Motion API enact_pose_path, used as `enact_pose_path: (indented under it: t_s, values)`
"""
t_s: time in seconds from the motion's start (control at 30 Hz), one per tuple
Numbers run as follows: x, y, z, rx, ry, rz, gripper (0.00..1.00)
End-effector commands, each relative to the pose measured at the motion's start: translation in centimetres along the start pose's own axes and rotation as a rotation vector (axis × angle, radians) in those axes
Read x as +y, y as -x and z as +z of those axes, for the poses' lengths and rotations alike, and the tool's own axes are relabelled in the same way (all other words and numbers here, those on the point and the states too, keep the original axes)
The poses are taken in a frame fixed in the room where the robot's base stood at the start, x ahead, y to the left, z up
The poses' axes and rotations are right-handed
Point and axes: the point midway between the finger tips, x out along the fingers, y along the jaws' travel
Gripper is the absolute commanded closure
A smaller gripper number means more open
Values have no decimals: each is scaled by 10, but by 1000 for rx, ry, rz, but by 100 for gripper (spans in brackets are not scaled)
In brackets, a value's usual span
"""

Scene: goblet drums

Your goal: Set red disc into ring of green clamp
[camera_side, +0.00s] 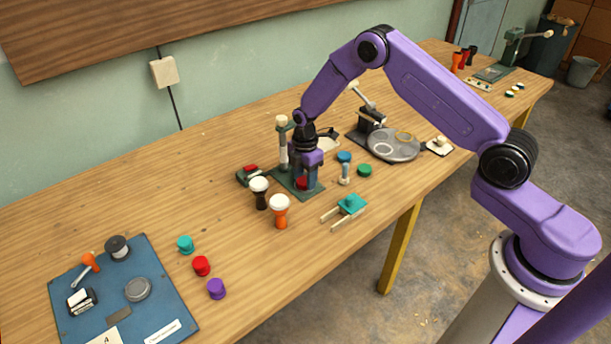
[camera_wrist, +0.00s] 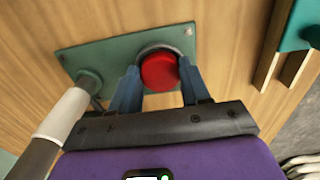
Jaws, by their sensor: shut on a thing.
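The red disc (camera_wrist: 159,72) is between the two blue fingers of my gripper (camera_wrist: 160,92) in the wrist view. My gripper is shut on it. The disc is over or in the ring (camera_wrist: 172,48) of the green clamp (camera_wrist: 105,55); I cannot tell how deep it sits. In the side view the disc (camera_side: 302,183) shows low between the fingers of my gripper (camera_side: 304,184), close above the clamp's green base (camera_side: 283,182). The clamp's post with its pale handle (camera_side: 283,143) stands to the left of my gripper. Part of the ring is hidden by the disc and fingers.
A black goblet drum (camera_side: 259,192) and an orange one (camera_side: 280,211) stand just in front of the clamp. A blue board (camera_side: 125,295) lies at front left.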

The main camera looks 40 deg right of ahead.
Motion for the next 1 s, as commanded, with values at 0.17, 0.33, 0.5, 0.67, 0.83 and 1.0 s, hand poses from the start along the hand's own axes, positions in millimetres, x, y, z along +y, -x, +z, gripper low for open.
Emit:
enact_pose_path:
  t_s: [0.17,0.33,0.5,0.67,0.83,1.0]
  values:
    - [-3,-10,0,0,0,-1,28]
    - [-5,-10,0,0,1,-6,28]
    - [-5,-10,-1,0,1,-8,28]
    - [-5,1,-2,0,2,-8,28]
    - [-3,32,-1,1,1,0,28]
    - [-2,70,-1,1,1,3,28]
